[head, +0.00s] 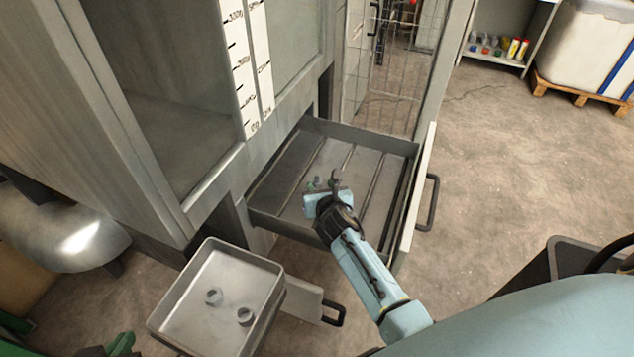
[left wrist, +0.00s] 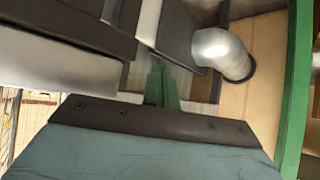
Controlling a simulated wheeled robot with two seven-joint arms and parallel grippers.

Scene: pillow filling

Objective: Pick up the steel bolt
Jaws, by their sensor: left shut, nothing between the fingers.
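My right arm reaches into the open drawer, and my right gripper (head: 325,184) is low over its floor. Small grey and greenish shapes show at its fingertips. I cannot tell whether one is the steel bolt, or whether the fingers are open.
The drawer (head: 408,150) has divided lengthwise compartments and a dark handle (head: 429,203). A grey cabinet (head: 215,190) stands at its left. A lower handle (head: 334,315) is beside the tray. A rounded metal cylinder (head: 60,238) is at the far left. Concrete floor (head: 500,170) is open at right.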

